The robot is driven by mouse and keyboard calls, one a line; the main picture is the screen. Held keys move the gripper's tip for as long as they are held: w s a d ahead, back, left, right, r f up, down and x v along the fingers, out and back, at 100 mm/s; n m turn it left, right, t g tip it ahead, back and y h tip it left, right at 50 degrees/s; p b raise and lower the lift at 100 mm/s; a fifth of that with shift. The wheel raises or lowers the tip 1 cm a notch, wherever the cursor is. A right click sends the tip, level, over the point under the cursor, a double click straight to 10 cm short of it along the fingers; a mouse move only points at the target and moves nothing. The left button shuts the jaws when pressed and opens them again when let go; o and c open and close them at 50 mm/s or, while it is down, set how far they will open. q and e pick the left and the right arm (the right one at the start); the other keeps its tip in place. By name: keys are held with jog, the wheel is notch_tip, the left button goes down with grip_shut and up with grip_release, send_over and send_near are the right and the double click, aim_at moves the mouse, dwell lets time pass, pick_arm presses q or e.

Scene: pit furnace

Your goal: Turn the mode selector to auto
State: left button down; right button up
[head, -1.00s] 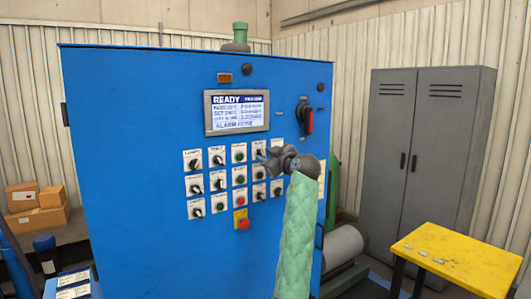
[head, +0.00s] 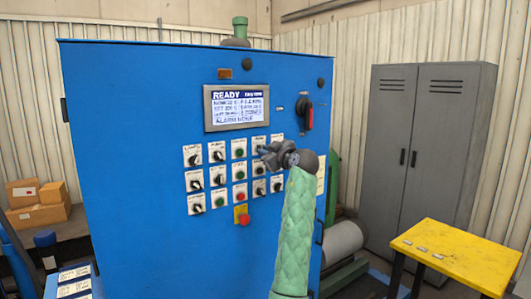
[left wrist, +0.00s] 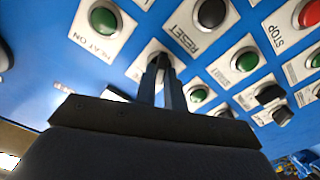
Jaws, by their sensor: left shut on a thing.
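My left gripper (head: 265,153) is at the upper right of the button grid on the blue cabinet (head: 130,220). In the left wrist view its two dark fingers (left wrist: 162,68) reach to a white label plate (left wrist: 146,62) and are shut close together on a dark selector knob there. The fingers hide most of the knob, and I cannot read its plate or its setting. A plate marked RESET with a black knob (left wrist: 211,12) is beside it, and a green HEAT ON button (left wrist: 103,20) is at the upper left. My right gripper is not in view.
The screen (head: 237,108) reads READY. A red-handled switch (head: 308,115) is right of it. A yellow table (head: 455,255) and grey locker (head: 425,150) stand to the right.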

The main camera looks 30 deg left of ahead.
pick_arm(q)
jog(key=shift+w+r+m+b, duration=0.1)
jog(key=shift+m+b, duration=0.75)
jog(key=shift+m, duration=2)
jog(key=shift+w+m+b, duration=0.1)
jog(key=shift+m+b, duration=0.7)
jog(key=shift+m, duration=2.05)
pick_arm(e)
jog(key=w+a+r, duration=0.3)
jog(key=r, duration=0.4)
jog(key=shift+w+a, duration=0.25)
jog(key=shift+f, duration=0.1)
pick_arm(q)
jog(key=c, duration=1.5)
grip_release()
jog(key=shift+d, duration=0.1)
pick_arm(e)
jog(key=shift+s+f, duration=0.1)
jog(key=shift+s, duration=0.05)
